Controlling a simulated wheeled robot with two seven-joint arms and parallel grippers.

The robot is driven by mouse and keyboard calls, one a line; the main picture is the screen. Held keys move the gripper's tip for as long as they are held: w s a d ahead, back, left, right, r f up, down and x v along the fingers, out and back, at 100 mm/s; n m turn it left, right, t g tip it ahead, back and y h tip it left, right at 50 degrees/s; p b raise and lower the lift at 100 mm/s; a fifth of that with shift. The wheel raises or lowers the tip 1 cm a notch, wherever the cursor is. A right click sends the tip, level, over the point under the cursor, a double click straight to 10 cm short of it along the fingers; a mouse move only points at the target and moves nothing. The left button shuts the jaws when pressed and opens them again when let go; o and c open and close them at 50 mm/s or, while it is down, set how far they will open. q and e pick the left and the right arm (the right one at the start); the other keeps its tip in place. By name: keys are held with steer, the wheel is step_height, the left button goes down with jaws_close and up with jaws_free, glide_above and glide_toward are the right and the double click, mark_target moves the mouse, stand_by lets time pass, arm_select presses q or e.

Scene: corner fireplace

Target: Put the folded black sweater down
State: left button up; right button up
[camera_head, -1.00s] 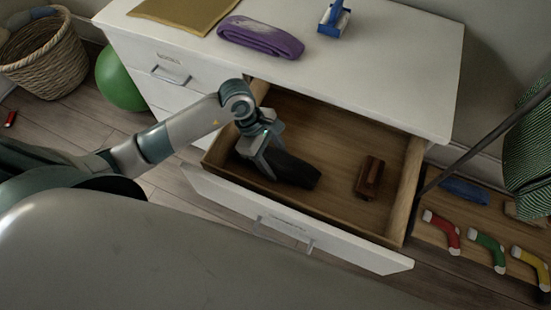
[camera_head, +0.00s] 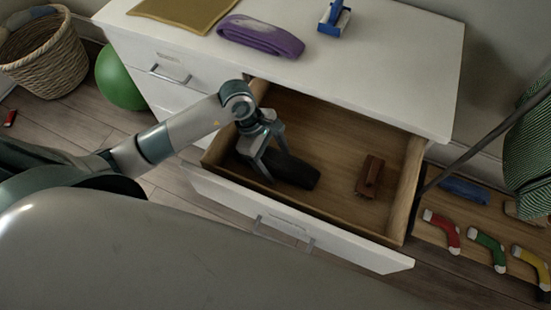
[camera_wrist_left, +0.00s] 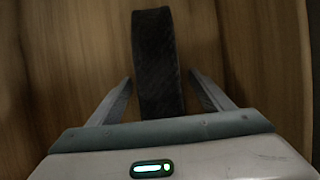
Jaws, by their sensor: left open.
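The folded black sweater (camera_head: 296,172) lies on the floor of the open wooden drawer, in its left part. In the left wrist view the sweater (camera_wrist_left: 155,60) is a dark strip running between the fingers. My left gripper (camera_head: 277,166) reaches down into the drawer over the sweater's near end. In the wrist view its two fingers (camera_wrist_left: 158,92) stand apart, one on each side of the sweater, with a gap on both sides. The gripper is open. The drawer (camera_head: 335,207) is pulled out from the white dresser (camera_head: 370,75). My right gripper is not in view.
A brown wooden object (camera_head: 369,176) lies in the drawer's right part. A wicker basket (camera_head: 45,65) and green ball (camera_head: 120,78) stand at left. Coloured socks (camera_head: 487,250) lie at right.

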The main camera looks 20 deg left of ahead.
arm_select(q)
steer(key=shift+r, duration=0.25)
steer(key=v, duration=1.1)
steer(key=shift+a+b, duration=0.1)
steer(key=shift+b, duration=0.2)
steer(key=shift+a+r, duration=0.15)
steer(key=shift+r, duration=0.15)
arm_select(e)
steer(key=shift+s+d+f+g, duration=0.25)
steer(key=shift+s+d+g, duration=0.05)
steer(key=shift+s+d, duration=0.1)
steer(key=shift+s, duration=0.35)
